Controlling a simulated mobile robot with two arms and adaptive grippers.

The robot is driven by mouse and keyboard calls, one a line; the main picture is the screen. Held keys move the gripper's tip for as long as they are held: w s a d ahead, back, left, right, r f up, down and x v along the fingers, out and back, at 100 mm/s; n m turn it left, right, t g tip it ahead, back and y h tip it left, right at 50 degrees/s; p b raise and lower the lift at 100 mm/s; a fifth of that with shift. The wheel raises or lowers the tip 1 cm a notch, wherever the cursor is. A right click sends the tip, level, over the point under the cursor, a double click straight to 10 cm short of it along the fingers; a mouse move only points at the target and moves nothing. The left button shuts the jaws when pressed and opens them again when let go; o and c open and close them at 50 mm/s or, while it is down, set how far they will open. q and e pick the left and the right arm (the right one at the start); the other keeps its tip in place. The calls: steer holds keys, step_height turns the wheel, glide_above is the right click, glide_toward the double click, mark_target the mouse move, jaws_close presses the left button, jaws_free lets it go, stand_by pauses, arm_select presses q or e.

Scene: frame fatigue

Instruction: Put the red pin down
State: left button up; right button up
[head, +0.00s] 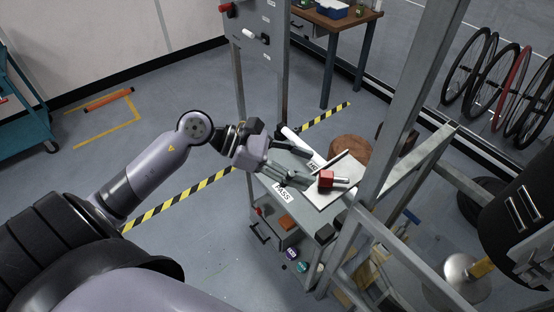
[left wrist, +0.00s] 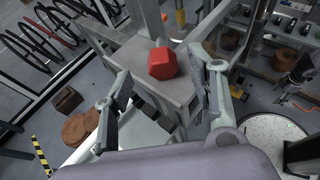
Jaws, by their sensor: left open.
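In the left wrist view the red head (left wrist: 162,64) shows between and beyond the fingertips, with a gap on both sides. My left gripper (head: 311,169) is open over the cart, its fingers (left wrist: 169,82) spread and apart from the pin.
Metal frame posts (head: 408,90) rise right beside the cart. A PASS label (head: 283,192) marks its edge. A brown round object (head: 350,148) is behind the board. Bicycle wheels (head: 510,80) stand at the right. The floor at the left is mostly clear.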

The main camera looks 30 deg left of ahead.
arm_select(q)
steer(key=b+v, duration=0.2)
steer(key=v, duration=0.5)
